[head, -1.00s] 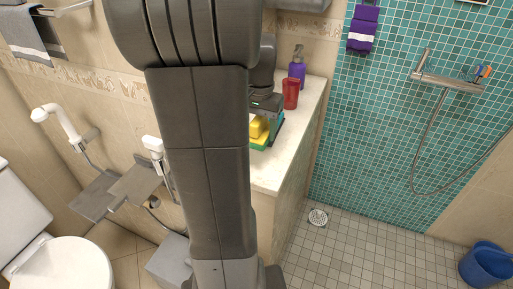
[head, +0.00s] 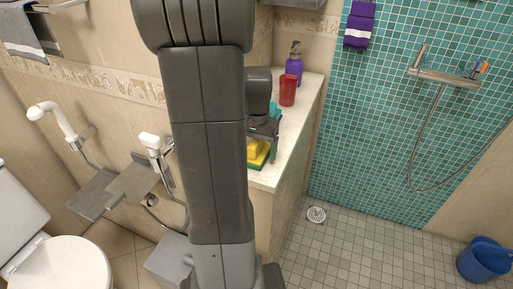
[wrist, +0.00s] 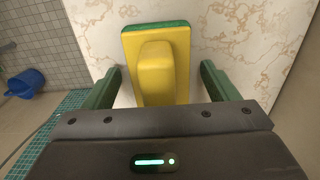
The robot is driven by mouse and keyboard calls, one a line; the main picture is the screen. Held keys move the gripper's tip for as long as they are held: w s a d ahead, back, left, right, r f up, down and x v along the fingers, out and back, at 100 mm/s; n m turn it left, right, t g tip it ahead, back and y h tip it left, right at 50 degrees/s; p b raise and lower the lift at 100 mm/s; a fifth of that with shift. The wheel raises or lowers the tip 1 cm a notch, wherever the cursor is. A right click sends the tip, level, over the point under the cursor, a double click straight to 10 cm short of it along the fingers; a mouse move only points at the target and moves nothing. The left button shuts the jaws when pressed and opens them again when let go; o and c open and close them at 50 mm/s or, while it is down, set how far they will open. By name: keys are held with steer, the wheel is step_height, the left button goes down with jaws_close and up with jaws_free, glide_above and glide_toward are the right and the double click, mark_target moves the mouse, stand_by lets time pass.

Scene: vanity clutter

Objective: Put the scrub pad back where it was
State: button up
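The scrub pad (wrist: 183,67), a yellow block with a raised grip and a green underside, appears to lie on the marble counter. It also shows in the head view (head: 254,150), partly hidden behind my arm. My gripper (wrist: 161,72) is open, with one green finger on each side of the pad's yellow grip and a visible gap on both sides. In the head view my gripper (head: 264,128) is over the near part of the counter, just behind the pad.
On the counter (head: 293,125) a red cup (head: 288,90) and a purple pump bottle (head: 294,65) stand behind my gripper. A teal item (head: 274,108) shows beside my gripper, mostly hidden. The counter's right edge is close by. A blue bucket (head: 485,260) is on the floor.

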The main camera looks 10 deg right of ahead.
steer(key=shift+r, duration=0.1)
step_height(320, 180, up, 12)
steer(key=shift+f+p, duration=0.1)
steer(key=shift+p, duration=0.3)
